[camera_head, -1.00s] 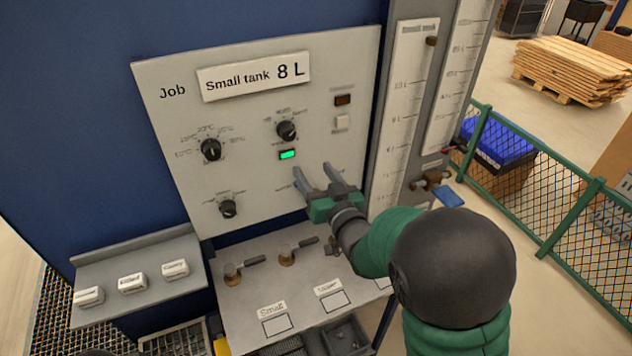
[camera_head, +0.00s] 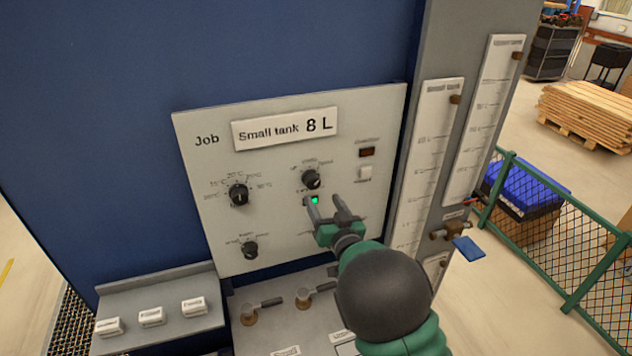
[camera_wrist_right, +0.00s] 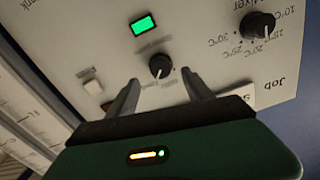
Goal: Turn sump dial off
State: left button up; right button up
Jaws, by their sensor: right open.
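The panel (camera_head: 290,240) carries several black dials with small, blurred labels; I cannot read which is marked sump. The upper right dial (camera_head: 312,179) sits above a lit green display (camera_head: 314,200). It also shows in the right wrist view (camera_wrist_right: 160,67), upside down, centred between the fingertips. My right gripper (camera_head: 328,207) is open and empty, just below this dial, its left finger beside the display. In the wrist view the open fingers (camera_wrist_right: 161,85) point at the dial, and contact is not evident. The upper left dial (camera_head: 239,194) has temperature marks. My left gripper is out of view.
A lower left dial (camera_head: 250,250) is on the panel. A dark indicator (camera_head: 367,152) and white button (camera_head: 365,173) are at its right. Valve handles (camera_head: 262,308) stand below.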

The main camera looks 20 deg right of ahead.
aim_at(314, 185)
jog(key=w+p, duration=0.1)
jog(key=w, duration=0.2)
jog(key=w+p, duration=0.1)
jog(key=w, duration=0.1)
jog(key=shift+w+a+r, duration=0.1)
jog(key=shift+w+r, duration=0.1)
jog(key=shift+w, duration=0.2)
jog(key=shift+w+f, duration=0.1)
jog(key=shift+w, duration=0.55)
grip_shut()
